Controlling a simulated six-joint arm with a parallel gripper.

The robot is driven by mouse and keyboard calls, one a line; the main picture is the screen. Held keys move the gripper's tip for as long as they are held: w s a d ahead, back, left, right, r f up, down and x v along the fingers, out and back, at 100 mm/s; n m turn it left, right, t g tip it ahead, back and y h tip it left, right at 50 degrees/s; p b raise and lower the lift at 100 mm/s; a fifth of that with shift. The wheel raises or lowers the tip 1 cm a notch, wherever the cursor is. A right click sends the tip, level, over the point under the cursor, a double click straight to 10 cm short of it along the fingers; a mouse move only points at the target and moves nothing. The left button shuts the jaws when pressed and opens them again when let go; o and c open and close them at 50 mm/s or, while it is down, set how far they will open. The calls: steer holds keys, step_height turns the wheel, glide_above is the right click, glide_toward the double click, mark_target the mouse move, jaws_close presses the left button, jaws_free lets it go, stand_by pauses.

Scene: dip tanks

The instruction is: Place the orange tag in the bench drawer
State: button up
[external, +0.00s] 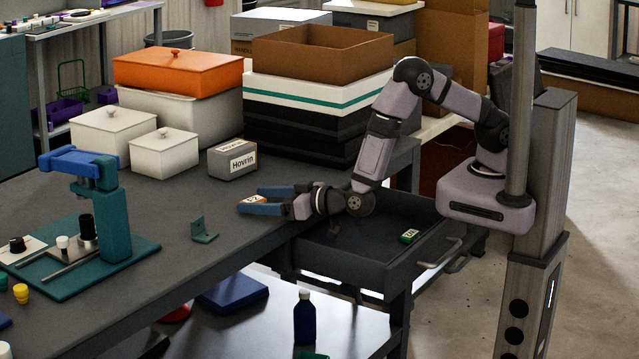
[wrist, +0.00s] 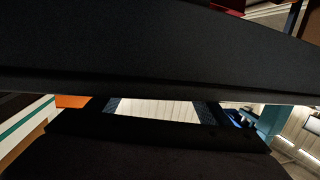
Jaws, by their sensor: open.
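A small orange and white tag (external: 253,198) shows at the front end of my gripper (external: 249,200), near the bench's right edge. The gripper's blue fingers are apart, and the tag appears between them in the external view. I cannot tell whether they touch it. The bench drawer (external: 345,262) is pulled out below the bench edge, under my forearm. A green tag (external: 410,236) lies in it towards the right. In the wrist view my gripper's pads (wrist: 157,111) stand apart with a pale surface visible between them; the tag cannot be made out there.
A grey Hovrin box (external: 232,160) and white lidded boxes (external: 163,153) stand behind the gripper. A teal press (external: 112,215) stands at the left, with a small green bracket (external: 204,231) between. Stacked boxes (external: 318,90) rise behind my arm.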

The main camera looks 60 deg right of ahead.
steer(key=c, duration=1)
steer(key=shift+c, duration=0.2)
steer(key=shift+r, duration=0.1)
step_height(320, 180, up, 17)
steer(key=p, duration=0.6)
stand_by(0.8)
